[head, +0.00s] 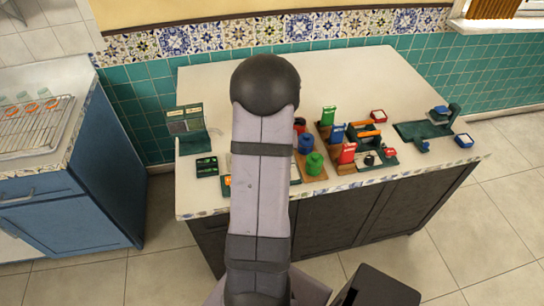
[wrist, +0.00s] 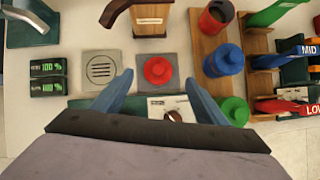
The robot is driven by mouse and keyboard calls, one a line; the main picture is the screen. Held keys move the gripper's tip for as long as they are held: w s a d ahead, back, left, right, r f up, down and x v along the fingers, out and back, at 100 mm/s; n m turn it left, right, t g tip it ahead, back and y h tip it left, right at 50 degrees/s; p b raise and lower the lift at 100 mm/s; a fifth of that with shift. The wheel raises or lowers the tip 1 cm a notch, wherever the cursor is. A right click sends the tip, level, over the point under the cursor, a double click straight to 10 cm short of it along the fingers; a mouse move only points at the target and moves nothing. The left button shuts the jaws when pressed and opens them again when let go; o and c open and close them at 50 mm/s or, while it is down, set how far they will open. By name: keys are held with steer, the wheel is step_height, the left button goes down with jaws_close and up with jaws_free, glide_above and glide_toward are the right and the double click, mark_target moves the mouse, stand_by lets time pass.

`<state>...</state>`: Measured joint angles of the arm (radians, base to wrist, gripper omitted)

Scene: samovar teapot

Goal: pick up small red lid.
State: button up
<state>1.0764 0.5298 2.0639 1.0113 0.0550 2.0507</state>
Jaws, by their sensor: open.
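The small red lid (wrist: 157,70) is a round red disc with a raised centre, lying on a grey square plate (wrist: 180,60) in the wrist view. My gripper (wrist: 159,78) is open, with one blue-grey finger to the left of the lid and one to its right. The fingers appear on the near side of the lid, and nothing is held between them. I cannot tell the height of the fingertips above the plate. In the head view my arm covers this part of the counter, so the lid and gripper are hidden there.
Blue (wrist: 224,60) and green (wrist: 234,110) canisters and an open red one (wrist: 216,18) stand close on the right. A brown tap-like piece (wrist: 140,14) overhangs behind the lid. A drain plate (wrist: 101,68) and green number displays (wrist: 47,78) lie left.

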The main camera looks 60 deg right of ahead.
steer(key=shift+b+x, duration=1.05)
steer(key=shift+x, duration=1.65)
steer(key=shift+w, duration=0.15)
steer(key=c, duration=1.1)
